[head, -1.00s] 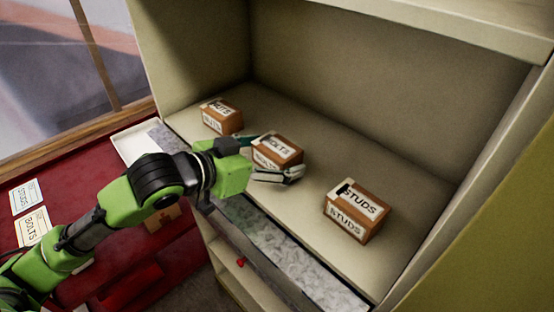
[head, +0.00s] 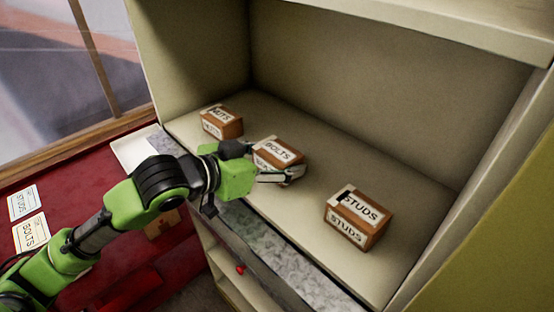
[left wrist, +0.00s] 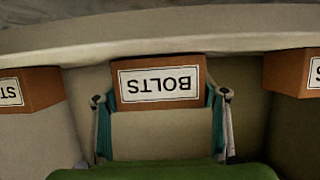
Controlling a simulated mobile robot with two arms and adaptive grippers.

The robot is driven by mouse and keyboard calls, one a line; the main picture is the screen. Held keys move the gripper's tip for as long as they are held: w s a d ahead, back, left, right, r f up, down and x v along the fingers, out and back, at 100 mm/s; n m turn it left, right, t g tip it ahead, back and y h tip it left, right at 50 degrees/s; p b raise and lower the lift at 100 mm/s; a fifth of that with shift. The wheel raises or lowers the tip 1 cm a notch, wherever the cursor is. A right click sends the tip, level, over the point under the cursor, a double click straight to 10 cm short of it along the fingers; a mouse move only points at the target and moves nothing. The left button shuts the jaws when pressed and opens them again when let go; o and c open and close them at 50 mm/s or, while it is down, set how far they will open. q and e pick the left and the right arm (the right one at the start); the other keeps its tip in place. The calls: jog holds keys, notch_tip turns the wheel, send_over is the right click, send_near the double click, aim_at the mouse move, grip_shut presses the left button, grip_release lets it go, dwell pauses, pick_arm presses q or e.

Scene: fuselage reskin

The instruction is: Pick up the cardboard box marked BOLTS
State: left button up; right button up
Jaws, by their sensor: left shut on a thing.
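The cardboard box marked BOLTS (head: 279,151) is in the middle of the cabinet shelf, brown with white labels. My left gripper (head: 268,163) is shut on it, with one finger along each side. In the left wrist view the BOLTS box (left wrist: 160,82) appears upside down between the two fingers of the left gripper (left wrist: 161,112). I cannot tell whether the box is clear of the shelf. My right gripper is not in view.
A box marked NUTS (head: 222,122) stands to the left on the shelf (head: 300,215), and a STUDS box (head: 358,217) stands to the right. Cabinet walls enclose the shelf. Cards marked STUDS (head: 23,203) and BOLTS (head: 31,232) lie on the red surface at left.

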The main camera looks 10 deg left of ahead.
aim_at(286, 144)
pick_arm(q)
jog(key=shift+r, duration=0.5)
notch_tip(286, 144, up, 2)
jog(key=shift+r+b, duration=0.15)
jog(key=shift+b, duration=0.3)
jog(key=s+a+r+b, duration=0.5)
jog(key=s+a+r, duration=0.3)
jog(key=a, duration=0.3)
jog(key=shift+s+r+b, duration=0.35)
jog(key=shift+r, duration=0.4)
